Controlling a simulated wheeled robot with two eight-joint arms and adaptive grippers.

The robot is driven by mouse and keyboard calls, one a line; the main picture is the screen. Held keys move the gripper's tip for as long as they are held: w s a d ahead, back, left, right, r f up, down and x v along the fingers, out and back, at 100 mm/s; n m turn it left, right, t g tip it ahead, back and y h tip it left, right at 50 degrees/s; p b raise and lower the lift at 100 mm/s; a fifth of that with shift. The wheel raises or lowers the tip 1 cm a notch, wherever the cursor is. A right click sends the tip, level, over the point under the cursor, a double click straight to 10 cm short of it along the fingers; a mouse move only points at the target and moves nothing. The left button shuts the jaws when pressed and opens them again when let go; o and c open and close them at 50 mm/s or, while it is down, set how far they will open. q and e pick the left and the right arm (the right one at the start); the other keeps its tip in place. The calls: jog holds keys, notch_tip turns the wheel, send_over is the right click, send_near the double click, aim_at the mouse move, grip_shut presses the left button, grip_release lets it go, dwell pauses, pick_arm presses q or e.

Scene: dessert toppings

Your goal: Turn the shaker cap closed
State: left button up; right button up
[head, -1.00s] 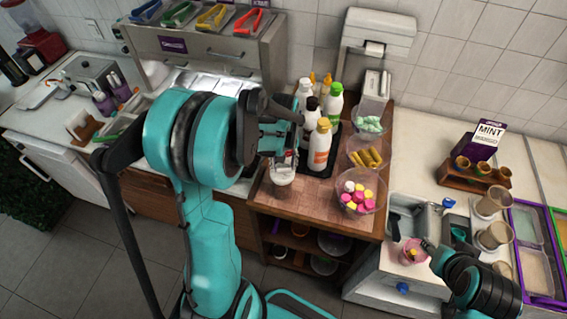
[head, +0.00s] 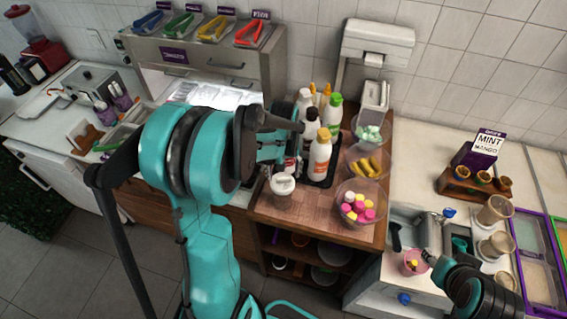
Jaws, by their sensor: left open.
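The shaker (head: 282,190) stands upright on the wooden counter, left of the bowl of pink and yellow sweets. Its white cap (head: 283,181) shows on top; whether the cap is turned closed is too small to tell. My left gripper (head: 287,160) is open, just above and behind the cap, and looks apart from it. Its arm hides the counter to the left. My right gripper (head: 431,257) is at the lower right, beside a pink cup (head: 412,265); its fingers are too small to read.
Several bottles (head: 320,155) stand in a dark tray close behind the shaker. Bowls of sweets (head: 372,210), yellow pieces (head: 357,168) and mint-green pieces (head: 357,132) line the right side. A wooden cone rack (head: 470,184) and tan cups (head: 494,212) stand further right. Bare counter lies before the shaker.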

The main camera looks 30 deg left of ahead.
pick_arm(q)
notch_tip(320, 180, up, 11)
dwell(0.3)
